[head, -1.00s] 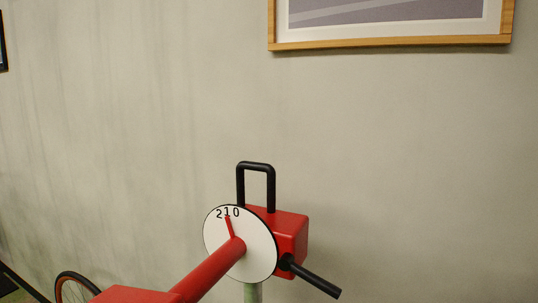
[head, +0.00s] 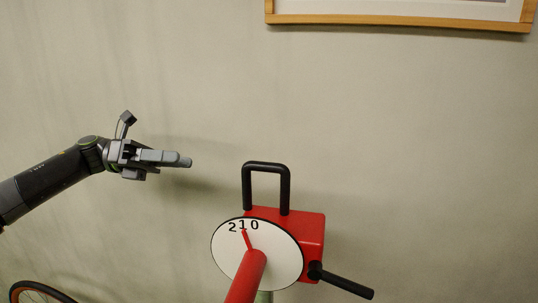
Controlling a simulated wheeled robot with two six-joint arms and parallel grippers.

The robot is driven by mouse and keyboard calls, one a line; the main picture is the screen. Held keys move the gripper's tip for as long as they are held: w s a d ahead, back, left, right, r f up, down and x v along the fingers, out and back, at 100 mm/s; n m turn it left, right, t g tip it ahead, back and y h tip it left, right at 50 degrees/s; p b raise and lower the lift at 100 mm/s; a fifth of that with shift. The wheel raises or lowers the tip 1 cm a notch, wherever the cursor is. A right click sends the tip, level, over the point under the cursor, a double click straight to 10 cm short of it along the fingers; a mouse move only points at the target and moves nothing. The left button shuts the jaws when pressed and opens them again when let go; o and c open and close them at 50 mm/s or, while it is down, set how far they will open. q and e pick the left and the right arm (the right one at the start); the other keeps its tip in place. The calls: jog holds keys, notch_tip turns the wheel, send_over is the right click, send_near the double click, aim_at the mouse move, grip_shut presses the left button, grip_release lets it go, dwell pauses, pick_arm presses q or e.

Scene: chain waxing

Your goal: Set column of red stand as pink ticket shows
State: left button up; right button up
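The red stand's head (head: 313,232) is a red box low in the middle of the head view. A white dial (head: 285,258) on its front is marked 2, 1, 0 from left to right. A red pointer (head: 247,240) on the dial points at about 1. A black loop handle (head: 269,167) stands on top and a black lever (head: 345,284) slants down to the right. A red tube (head: 246,278) comes forward from the dial. My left gripper (head: 188,161) is in the air left of the handle, apart from it, fingers seen edge-on. No pink ticket shows.
A plain grey wall (head: 400,130) stands behind the stand. A wood-framed picture (head: 400,23) hangs at the top right. Part of a bicycle wheel (head: 40,288) shows at the lower left. The air between my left gripper and the loop handle is clear.

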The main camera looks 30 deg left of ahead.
pick_arm(q)
jog(key=p, duration=0.7)
send_near(263, 166)
jog(key=shift+m+g, duration=0.3)
jog(key=shift+m, duration=0.1)
jog(key=x, duration=0.5)
jog(key=w+x, duration=0.1)
jog(key=x, duration=0.2)
jog(key=shift+a, duration=0.15)
jog(key=shift+p+x, duration=0.55)
jog(key=shift+x, duration=0.4)
jog(key=shift+f, duration=0.2)
jog(key=shift+c, duration=0.5)
grip_shut()
